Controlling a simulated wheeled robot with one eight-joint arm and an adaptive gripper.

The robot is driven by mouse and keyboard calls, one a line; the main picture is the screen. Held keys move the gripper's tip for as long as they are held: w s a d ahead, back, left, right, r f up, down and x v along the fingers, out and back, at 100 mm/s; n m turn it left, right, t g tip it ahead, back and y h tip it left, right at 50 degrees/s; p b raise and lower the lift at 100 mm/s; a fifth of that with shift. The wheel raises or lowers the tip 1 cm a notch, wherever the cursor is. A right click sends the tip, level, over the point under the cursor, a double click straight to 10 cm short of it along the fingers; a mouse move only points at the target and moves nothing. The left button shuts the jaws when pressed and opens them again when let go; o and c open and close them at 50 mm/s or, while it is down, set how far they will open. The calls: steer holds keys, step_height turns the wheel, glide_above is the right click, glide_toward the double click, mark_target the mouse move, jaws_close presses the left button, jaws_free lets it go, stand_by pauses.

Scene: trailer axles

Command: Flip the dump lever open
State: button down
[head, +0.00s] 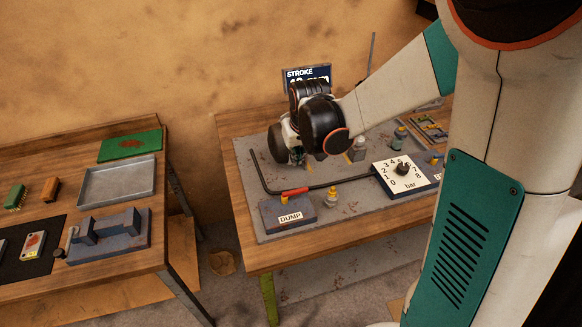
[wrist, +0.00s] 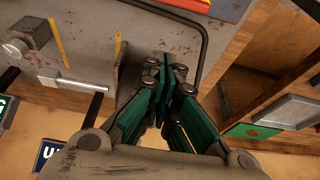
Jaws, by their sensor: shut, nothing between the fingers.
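The dump lever (head: 294,191) is a small red handle on a yellow-based fitting at the back of the blue block labelled DUMP (head: 289,216). It lies nearly flat, beside the dark pipe. My gripper (wrist: 168,76) is shut and empty in the wrist view, its green fingers together close to the bent dark pipe (wrist: 203,50). In the head view my wrist hides most of the fingers, which are behind and above the lever, apart from it. At the top edge of the wrist view a red and blue piece is cut off; I cannot tell if it is the lever.
A white bar dial (head: 402,170) stands right of the lever on the grey plate (head: 345,208). A STROKE display (head: 306,74) stands behind my wrist. The left table holds a grey tray (head: 117,181) and a blue clamp block (head: 110,236). A gap separates the tables.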

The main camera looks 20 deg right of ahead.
steer(key=shift+f, duration=0.15)
steer(key=b+x, duration=0.2)
steer(key=x, duration=0.7)
steer(key=shift+w+f, duration=0.15)
steer(key=shift+f, duration=0.4)
steer(key=shift+s+r+b, duration=0.15)
steer(key=shift+s+b, duration=0.25)
steer(key=shift+s, duration=1.6)
